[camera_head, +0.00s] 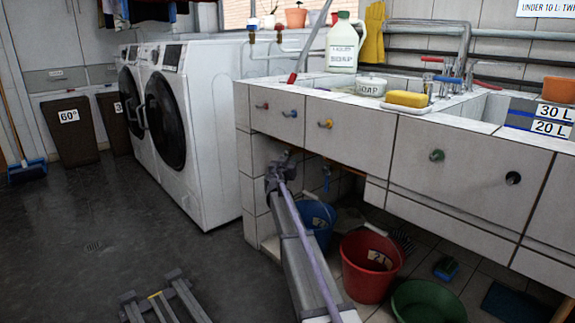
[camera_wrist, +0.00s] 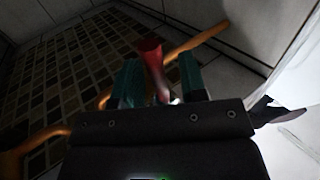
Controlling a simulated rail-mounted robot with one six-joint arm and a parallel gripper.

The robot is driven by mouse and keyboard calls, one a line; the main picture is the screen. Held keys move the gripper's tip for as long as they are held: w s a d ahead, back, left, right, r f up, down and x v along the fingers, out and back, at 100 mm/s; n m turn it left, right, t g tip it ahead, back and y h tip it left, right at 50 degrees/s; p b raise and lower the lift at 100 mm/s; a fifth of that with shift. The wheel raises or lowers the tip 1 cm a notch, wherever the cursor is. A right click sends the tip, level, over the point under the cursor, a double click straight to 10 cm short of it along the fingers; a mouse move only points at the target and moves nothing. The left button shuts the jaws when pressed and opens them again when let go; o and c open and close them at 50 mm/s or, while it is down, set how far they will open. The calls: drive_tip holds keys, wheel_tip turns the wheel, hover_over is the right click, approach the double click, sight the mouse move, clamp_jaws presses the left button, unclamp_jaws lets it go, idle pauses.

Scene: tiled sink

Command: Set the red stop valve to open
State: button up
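The red stop valve handle (camera_wrist: 152,62) shows in the wrist view against an orange-brown pipe (camera_wrist: 204,37) that runs diagonally. The handle lies at an angle across the pipe's line. My gripper (camera_wrist: 161,80) has its two teal fingertips apart, one on each side of the handle, with a visible gap on the right side. Whether the left finger touches it I cannot tell. The lower end of the handle is hidden behind the gripper body. In the head view my gripper (camera_head: 284,163) is under the sink counter; its fingertips and the red valve cannot be made out there.
The tiled counter front (camera_head: 352,129) with coloured knobs is just above my gripper. A blue bucket (camera_head: 318,218), a red bucket (camera_head: 371,268) and a green basin (camera_head: 428,303) stand below. A washing machine (camera_head: 205,125) is at left.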

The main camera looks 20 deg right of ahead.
clamp_jaws()
idle(0.3)
